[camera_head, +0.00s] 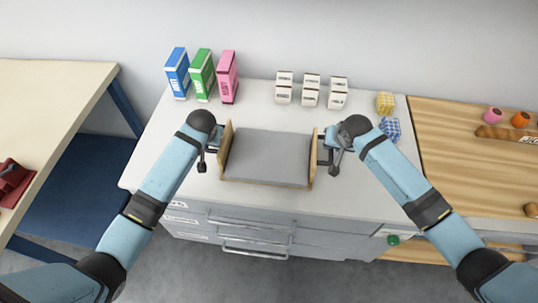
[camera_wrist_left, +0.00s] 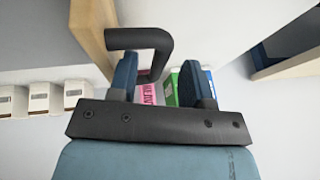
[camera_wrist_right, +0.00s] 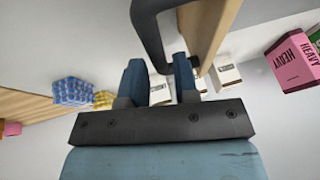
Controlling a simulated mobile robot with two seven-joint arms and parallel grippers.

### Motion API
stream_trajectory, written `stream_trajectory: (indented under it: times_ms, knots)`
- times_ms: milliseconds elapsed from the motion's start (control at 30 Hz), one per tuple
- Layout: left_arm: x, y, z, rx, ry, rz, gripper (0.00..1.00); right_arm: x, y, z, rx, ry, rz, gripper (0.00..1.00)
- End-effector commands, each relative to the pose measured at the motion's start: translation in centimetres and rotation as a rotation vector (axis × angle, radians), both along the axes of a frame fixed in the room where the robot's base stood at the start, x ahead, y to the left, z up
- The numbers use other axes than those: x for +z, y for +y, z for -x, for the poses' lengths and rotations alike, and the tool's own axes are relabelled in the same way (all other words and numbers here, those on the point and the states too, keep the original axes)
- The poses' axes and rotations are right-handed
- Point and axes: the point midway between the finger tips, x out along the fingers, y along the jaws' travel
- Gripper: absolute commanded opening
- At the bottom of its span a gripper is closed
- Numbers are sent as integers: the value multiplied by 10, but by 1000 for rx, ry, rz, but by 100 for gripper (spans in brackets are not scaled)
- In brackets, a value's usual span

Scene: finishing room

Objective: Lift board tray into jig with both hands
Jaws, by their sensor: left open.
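The board tray (camera_head: 268,158) has a grey flat bed, upright wooden end walls and a black handle at each end. It is level near the front edge of the white counter. My left gripper (camera_head: 212,150) is at the left handle (camera_wrist_left: 140,38); its fingers are apart, with the handle's end between or just beyond them. I cannot make out a separate jig.
Blue (camera_head: 178,73), green (camera_head: 202,75) and pink (camera_head: 228,77) boxes stand at the back left of the counter (camera_head: 255,110). Several small white boxes (camera_head: 311,90) stand behind the tray. Yellow (camera_head: 385,102) and blue (camera_head: 390,128) checked blocks are near my right arm. Drawers (camera_head: 250,230) are below.

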Motion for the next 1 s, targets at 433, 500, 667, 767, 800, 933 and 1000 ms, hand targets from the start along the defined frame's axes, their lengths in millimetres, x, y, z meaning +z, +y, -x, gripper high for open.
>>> stream_trajectory:
  times_ms: [433,500,667,767,800,933,1000]
  knots:
    - [-26,4,-12,-1,-1,1,45,-27,4,-12,0,0,0,28]
    - [-26,4,-12,-1,-1,1,45,-27,4,-12,0,0,0,28]
    - [-26,4,-12,-1,-1,1,31,-27,4,-12,0,0,0,14]
    - [-26,4,-12,-1,-1,1,8,-27,4,-12,0,0,0,0]
    - [-26,4,-12,-1,-1,1,0,-26,4,-12,0,0,0,0]
    - [-26,4,-12,-1,-1,1,0,-26,4,-12,0,0,0,0]
    - [-26,4,-12,-1,0,1,0,-26,4,-12,0,0,0,0]
